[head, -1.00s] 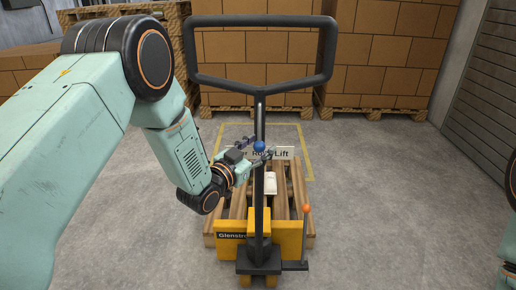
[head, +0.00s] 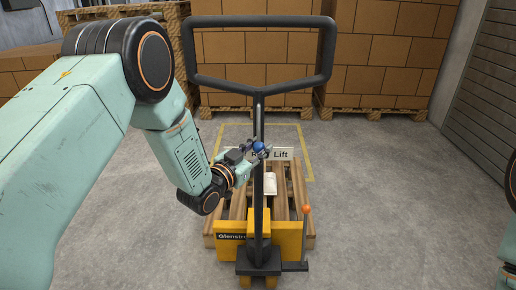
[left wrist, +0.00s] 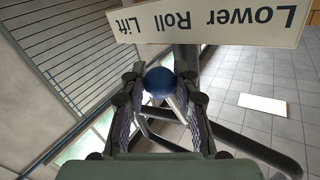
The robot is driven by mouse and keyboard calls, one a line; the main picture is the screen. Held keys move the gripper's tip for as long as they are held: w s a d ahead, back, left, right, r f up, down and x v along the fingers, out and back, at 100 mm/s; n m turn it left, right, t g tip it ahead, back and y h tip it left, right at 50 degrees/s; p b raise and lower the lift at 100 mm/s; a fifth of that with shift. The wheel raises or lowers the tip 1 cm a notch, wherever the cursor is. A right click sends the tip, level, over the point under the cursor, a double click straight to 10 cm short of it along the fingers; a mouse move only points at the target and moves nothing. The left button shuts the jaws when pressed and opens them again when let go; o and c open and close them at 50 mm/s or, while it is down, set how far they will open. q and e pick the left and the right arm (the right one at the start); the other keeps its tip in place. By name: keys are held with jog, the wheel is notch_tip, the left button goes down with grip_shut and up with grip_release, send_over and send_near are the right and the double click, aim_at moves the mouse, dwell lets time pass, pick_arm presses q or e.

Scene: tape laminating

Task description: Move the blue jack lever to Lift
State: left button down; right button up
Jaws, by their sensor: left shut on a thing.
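The blue ball knob of the jack lever (head: 258,146) sits high on the black jack handle, just in front of a white label plate (head: 283,154). My left gripper (head: 259,150) is shut on the knob, with a finger on each side. The left wrist view shows the blue knob (left wrist: 159,81) between the fingertips. There the label plate (left wrist: 215,22) reads Lower, Roll, Lift upside down. In the head view my gripper and the handle hide part of the plate. I cannot tell exactly which word the lever points to. My right gripper is not in view.
The black handle loop (head: 262,20) rises above the knob. The yellow pallet jack body (head: 285,238) stands below, with an orange-tipped rod (head: 306,209) at its right. A wooden pallet (head: 297,190) lies behind it. Stacked cartons (head: 385,50) stand at the back. The floor at right is clear.

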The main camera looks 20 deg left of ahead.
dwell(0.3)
pick_arm(q)
jog(key=shift+w+d+f+n+b, duration=0.1)
jog(key=shift+w+d+n+b, duration=0.05)
jog(key=shift+d+n+b, duration=0.3)
jog(key=shift+w+d+r+n+t+y+b, duration=0.1)
jog(key=shift+w+d+r+n+t+b, duration=0.1)
jog(key=shift+d+n+t+b, duration=0.35)
jog(key=shift+w+d+r+n+t+y+b, duration=0.2)
jog(key=shift+d+n+t, duration=0.3)
jog(key=shift+d+n, duration=0.4)
jog(key=shift+w+d+r+n+t+b, duration=0.2)
jog(key=shift+d+n+t+b, duration=0.3)
jog(key=shift+n, duration=0.4)
jog(key=shift+r, duration=0.1)
jog(key=c, duration=1)
grip_release()
jog(key=v, duration=1.2)
